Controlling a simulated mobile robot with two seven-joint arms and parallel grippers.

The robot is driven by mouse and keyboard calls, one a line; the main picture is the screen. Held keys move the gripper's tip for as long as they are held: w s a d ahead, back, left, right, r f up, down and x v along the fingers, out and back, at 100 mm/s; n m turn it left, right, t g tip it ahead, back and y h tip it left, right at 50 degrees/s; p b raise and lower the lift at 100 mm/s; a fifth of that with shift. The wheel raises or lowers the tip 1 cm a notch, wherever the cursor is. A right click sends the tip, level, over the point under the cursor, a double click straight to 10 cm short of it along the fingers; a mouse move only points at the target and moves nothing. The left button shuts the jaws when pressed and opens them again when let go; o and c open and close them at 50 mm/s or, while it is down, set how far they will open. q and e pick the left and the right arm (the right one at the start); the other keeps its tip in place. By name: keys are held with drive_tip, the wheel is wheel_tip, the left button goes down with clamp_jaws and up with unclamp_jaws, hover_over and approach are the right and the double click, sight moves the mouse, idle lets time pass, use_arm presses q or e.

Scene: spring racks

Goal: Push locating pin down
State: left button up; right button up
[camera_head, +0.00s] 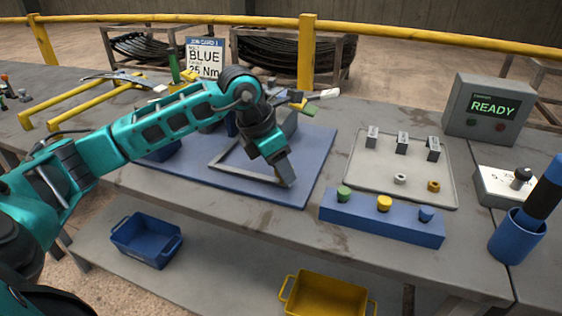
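My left gripper (287,181) points down at the right front corner of a grey flat frame (235,171) on the blue mat (312,172). Its tip is at or just above the frame's corner; I cannot tell if they touch. The fingers show as one narrow block, so their opening is unclear. I cannot make out a locating pin; one under or behind the gripper would be hidden. My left arm also covers part of the fixture (288,124) behind the gripper. My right gripper is not in view.
A grey tray (385,188) with small parts and a blue block (381,221) with coloured knobs lie right of the mat. A READY box (487,108) and a blue cup (507,246) holding a tool stand farther right. Yellow rails (58,113) lie left.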

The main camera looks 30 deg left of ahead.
use_arm(q)
drive_tip(key=o, duration=0.3)
drive_tip(key=shift+o, duration=0.4)
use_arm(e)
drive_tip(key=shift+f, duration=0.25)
use_arm(q)
drive_tip(key=p+v, duration=0.1)
drive_tip(key=v, duration=1.2)
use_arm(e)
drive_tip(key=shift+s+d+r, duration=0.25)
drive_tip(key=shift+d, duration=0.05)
use_arm(q)
drive_tip(key=shift+f, duration=0.1)
